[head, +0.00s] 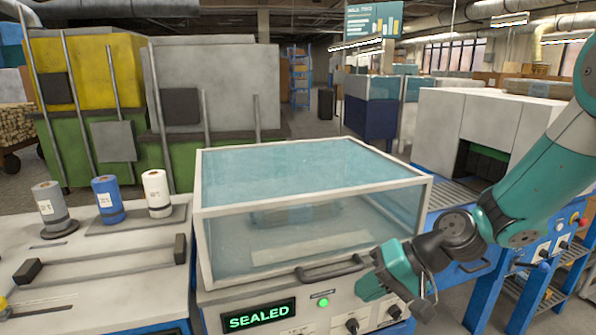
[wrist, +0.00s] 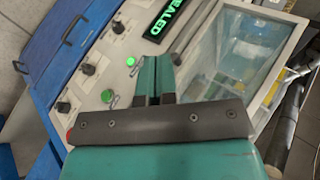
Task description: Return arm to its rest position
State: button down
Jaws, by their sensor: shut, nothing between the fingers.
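My teal gripper (head: 396,288) is in front of the sealing machine, near the right part of its front panel. In the wrist view my gripper (wrist: 157,60) has its two fingers together, with nothing between them. My teal and dark grey arm reaches in from the right in the head view. The sealing machine (head: 204,240) has a clear lid with a pale frame, and the lid is down. Its display (head: 259,316) reads SEALED in green, and a green light (head: 323,302) glows beside it. A blurred package (head: 300,215) shows inside under the lid.
A pale worktable (head: 110,275) with several spools, including a blue one (head: 108,200), stands at the left. A white tunnel machine (head: 440,130) with a roller conveyor stands at the right, close to my arm. The lid handle (head: 330,268) sticks out near my gripper.

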jog(key=s+d+r+n+h, duration=0.1)
jog(key=s+r+n+h, duration=0.1)
jog(key=s+r, duration=0.4)
jog(key=s+d+r+n+g+h, duration=0.1)
jog(key=s+r+n+h, duration=0.2)
jog(key=s, duration=1.2)
notch_tip(320, 180, up, 4)
jog(key=shift+d+f+n+p, duration=0.25)
jog(key=shift+n+p, duration=0.1)
jog(key=shift+n, duration=0.85)
jog(key=c, duration=1.8)
grip_release()
jog(key=shift+w, duration=0.1)
